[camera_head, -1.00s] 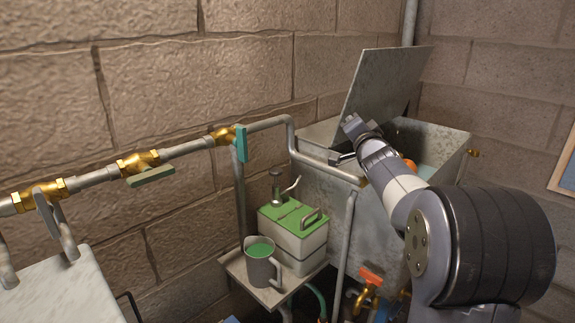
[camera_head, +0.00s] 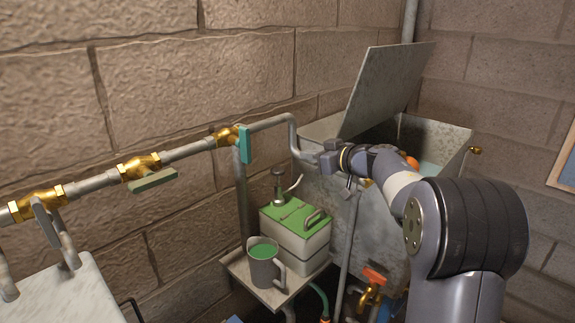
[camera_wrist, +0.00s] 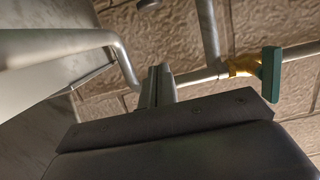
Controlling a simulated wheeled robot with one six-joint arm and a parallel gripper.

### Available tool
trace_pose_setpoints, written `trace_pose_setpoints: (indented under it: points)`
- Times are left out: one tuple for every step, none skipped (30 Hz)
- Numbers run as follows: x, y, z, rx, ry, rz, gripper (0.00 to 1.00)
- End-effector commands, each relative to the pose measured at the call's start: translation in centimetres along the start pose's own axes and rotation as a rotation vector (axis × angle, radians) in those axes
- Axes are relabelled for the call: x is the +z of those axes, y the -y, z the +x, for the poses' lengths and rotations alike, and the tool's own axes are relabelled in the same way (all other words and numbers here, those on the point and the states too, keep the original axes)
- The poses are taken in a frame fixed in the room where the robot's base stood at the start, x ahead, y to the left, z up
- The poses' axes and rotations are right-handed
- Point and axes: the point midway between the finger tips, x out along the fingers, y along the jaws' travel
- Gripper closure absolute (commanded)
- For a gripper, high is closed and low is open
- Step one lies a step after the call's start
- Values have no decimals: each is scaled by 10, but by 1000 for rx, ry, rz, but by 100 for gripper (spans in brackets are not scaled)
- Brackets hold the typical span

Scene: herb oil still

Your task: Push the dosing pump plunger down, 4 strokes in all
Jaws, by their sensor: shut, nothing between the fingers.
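The dosing pump plunger (camera_head: 277,172) is a dark knob on a short stem, standing upright on the green-topped pale canister (camera_head: 308,243). A thin curved spout sits beside it. My gripper (camera_head: 312,157) is up and to the right of the plunger in the head view, in front of the metal tank, and apart from the plunger. Its fingers are small and hard to make out there. In the wrist view the two fingers (camera_wrist: 160,72) are together with nothing between them.
A grey mug (camera_head: 264,272) of green liquid stands on the small shelf (camera_head: 238,268) before the canister. The open-lidded metal tank (camera_head: 370,235) is behind my arm. A wall pipe with a teal-handled valve (camera_head: 245,144) runs left of my gripper.

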Motion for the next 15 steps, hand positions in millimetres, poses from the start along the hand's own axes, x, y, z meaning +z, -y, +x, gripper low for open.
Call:
trace_pose_setpoints:
  points:
    - [1, 1, 1, -5, 7, -5, 100]
    - [2, 1, 1, -7, 9, -7, 100]
    - [2, 2, 1, -8, 11, -9, 100]
    - [2, 2, 1, -8, 11, -9, 100]
    - [2, 2, 1, -8, 11, -9, 100]
    - [2, 2, 1, -8, 11, -8, 100]
    - [2, 2, 1, -7, 11, -8, 100]
    - [2, 1, 1, -7, 11, -8, 100]
    - [2, 1, 1, -7, 10, -8, 100]
    - [2, 1, 1, -7, 10, -8, 100]
    - [2, 1, 1, -7, 10, -8, 100]
    - [2, 1, 2, -7, 10, -7, 100]
    - [2, 1, 3, -8, 10, -7, 100]
    - [2, 2, 5, -8, 10, -7, 100]
    - [2, 2, 9, -9, 11, -6, 100]
